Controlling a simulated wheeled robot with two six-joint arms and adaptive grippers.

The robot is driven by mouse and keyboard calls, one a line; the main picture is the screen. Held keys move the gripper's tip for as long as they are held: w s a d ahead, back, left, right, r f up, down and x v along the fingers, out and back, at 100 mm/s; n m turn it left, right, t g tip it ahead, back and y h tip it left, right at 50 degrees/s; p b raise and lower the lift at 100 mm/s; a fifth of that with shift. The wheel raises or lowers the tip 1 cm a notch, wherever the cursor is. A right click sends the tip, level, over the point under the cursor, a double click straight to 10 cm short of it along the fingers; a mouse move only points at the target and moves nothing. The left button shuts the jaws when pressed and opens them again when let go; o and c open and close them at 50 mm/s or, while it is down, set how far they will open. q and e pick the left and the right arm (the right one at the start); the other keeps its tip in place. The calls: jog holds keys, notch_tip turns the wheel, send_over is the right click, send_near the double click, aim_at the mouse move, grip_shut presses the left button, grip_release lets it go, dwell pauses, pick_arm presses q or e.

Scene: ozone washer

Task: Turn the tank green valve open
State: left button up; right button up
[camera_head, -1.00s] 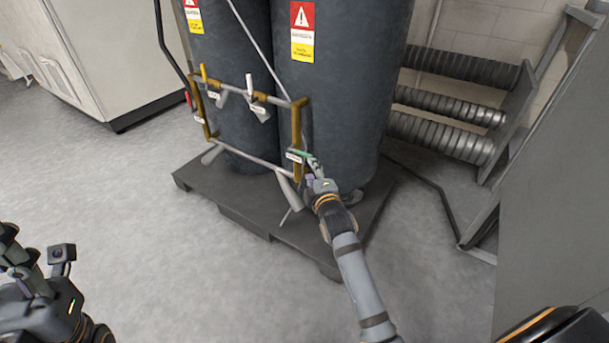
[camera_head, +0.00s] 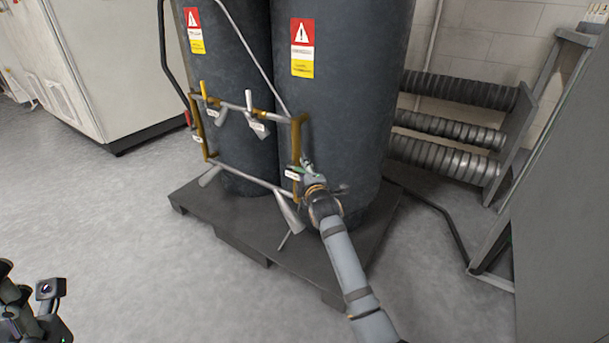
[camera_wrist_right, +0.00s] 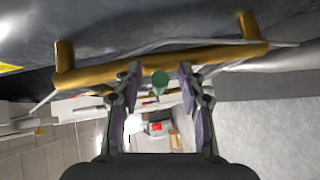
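The green valve handle (camera_head: 296,168) sits on the right brass vertical pipe (camera_head: 296,135) at the front of the dark tanks (camera_head: 345,100). Its green end (camera_wrist_right: 159,82) shows in the right wrist view, below the brass pipe (camera_wrist_right: 160,62). My right gripper (camera_head: 306,170) is at the handle. In the wrist view its two fingers (camera_wrist_right: 159,70) stand apart, one on each side of the green end, with gaps visible. My left gripper (camera_head: 12,300) is partly cut off at the lower left, far from the valve, and its fingers are unclear.
Other valves are on the pipe frame: a yellow handle (camera_head: 204,88), a white handle (camera_head: 249,100) and a red handle (camera_head: 188,118). The tanks stand on a dark pallet (camera_head: 250,235). Ribbed pipes (camera_head: 450,120) and a grey panel (camera_head: 560,220) are at right. The floor at left is clear.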

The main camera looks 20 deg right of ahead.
grip_shut()
dwell(0.3)
dwell(0.3)
